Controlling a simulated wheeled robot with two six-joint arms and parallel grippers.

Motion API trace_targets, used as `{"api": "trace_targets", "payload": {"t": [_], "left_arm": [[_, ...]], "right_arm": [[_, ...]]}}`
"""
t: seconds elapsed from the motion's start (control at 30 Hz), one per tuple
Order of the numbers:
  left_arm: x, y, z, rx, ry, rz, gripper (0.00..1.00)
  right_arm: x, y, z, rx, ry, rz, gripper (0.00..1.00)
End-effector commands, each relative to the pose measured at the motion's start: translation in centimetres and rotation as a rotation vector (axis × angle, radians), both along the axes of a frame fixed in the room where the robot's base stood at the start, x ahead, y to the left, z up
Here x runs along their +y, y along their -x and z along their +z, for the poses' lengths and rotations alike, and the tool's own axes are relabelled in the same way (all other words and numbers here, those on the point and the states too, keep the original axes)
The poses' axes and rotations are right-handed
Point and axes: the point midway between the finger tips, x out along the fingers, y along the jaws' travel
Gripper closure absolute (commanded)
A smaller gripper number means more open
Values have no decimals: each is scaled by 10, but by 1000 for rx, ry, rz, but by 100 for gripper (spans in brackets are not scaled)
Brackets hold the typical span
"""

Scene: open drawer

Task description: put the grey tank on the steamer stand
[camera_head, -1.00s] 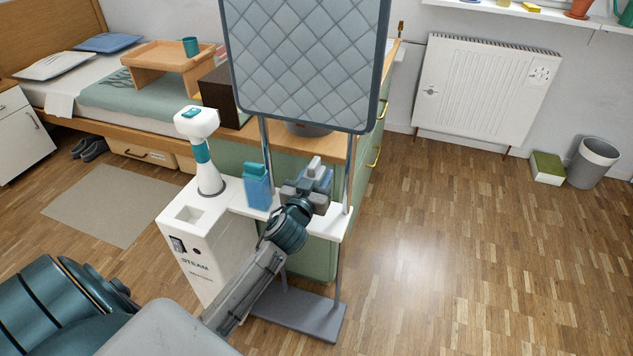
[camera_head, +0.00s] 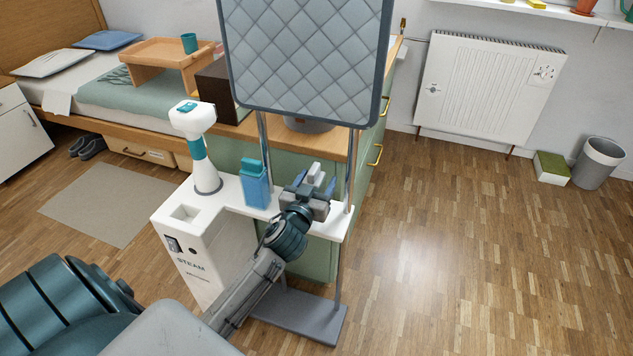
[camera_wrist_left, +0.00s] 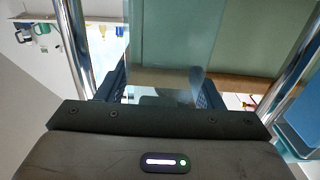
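The grey tank (camera_head: 314,173) shows as a small light grey block between the fingers of my left gripper (camera_head: 314,187). In the left wrist view the tank (camera_wrist_left: 165,80) is see-through and fills the gap between the two dark fingers. It is at the right end of the white shelf of the steamer stand (camera_head: 230,196), between the two metal poles. The gripper hides its lower part, so I cannot tell whether it touches the shelf. My right gripper is not in view.
A blue tank with a teal cap (camera_head: 256,186) stands on the shelf left of my gripper. A white steamer head (camera_head: 194,122) stands farther left. The quilted board (camera_head: 305,60) hangs above on the poles. A green cabinet (camera_head: 235,155) is behind.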

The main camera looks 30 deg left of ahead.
Motion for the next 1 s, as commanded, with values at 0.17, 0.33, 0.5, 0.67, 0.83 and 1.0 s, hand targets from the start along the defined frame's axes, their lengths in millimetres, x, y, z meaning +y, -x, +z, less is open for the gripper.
{"api": "trace_targets", "payload": {"t": [0.17, 0.33, 0.5, 0.67, 0.83, 1.0], "left_arm": [[0, 0, 0, 0, 0, 0, 37], [0, 0, 1, 0, 0, 0, 37], [-4, 16, 0, 2, 1, -1, 37], [-12, 50, -1, 2, 0, -1, 37], [-20, 84, -1, 2, 0, 0, 37], [-25, 106, 0, 1, 1, 1, 37]], "right_arm": [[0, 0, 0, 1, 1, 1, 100], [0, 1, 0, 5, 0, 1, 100], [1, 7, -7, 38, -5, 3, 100], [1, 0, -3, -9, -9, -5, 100], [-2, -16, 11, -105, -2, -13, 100], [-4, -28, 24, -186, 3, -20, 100]]}}
